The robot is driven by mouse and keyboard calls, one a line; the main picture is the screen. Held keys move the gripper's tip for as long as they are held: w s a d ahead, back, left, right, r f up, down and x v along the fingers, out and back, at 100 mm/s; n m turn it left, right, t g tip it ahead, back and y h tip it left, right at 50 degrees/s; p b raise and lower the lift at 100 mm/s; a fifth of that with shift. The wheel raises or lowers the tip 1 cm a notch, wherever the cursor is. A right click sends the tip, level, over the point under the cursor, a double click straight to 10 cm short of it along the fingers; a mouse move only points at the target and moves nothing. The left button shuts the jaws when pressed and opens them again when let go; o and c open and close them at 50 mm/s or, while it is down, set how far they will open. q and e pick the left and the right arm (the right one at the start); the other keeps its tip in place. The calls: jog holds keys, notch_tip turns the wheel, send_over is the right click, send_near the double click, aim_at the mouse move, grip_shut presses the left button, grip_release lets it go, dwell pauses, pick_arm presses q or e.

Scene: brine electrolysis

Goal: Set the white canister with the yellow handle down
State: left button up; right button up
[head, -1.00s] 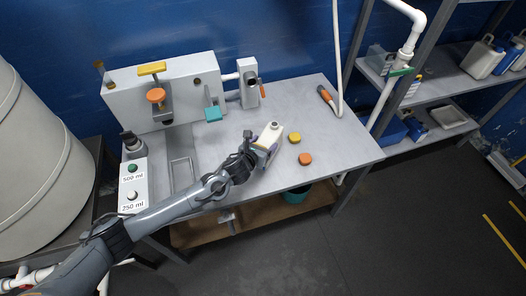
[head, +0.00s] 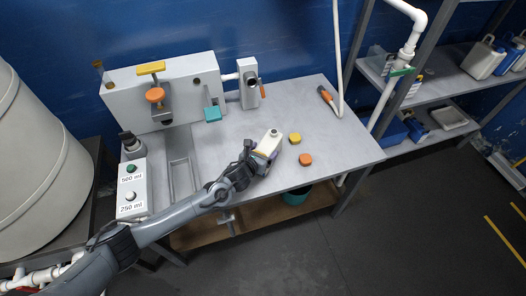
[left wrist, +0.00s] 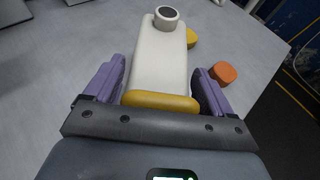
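The white canister (head: 267,144) with a round neck on top is at the front part of the grey bench, left of two caps. In the left wrist view its white body (left wrist: 158,62) stands between my purple fingers, with the yellow handle (left wrist: 160,102) facing my wrist. My right gripper is not in view.
A yellow cap (head: 295,138) and an orange cap (head: 306,159) lie on the bench (head: 335,140) just right of the canister. A grey filling fixture (head: 128,97) and a button box (head: 131,188) stand at the back and left.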

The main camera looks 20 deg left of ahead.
pick_arm(q)
jog(key=shift+o, duration=1)
jog(key=shift+r, duration=0.15)
jog(key=shift+s+r+p, duration=0.25)
jog(key=shift+s+p, duration=0.05)
jog(key=shift+s, duration=0.1)
jog(key=d+p+v, duration=0.1)
jog(key=p+v, duration=0.1)
jog(key=v, duration=0.8)
jog(key=s+d+f+n+g, duration=0.2)
jog(key=s+d+n+g, duration=0.3)
jog(key=s+n, duration=0.9)
jog(key=s+a+n+g, duration=0.2)
jog(key=s+n, duration=0.6)
jog(key=n, duration=0.2)
jog(key=s+a+r+n+g+y, duration=0.1)
jog(key=s+a+n+g, duration=0.1)
jog(key=s+n, duration=0.7)
jog(key=shift+s+a+r+n+g, duration=0.15)
jog(key=shift+s+a+n+g, duration=0.2)
jog(key=shift+n, duration=0.65)
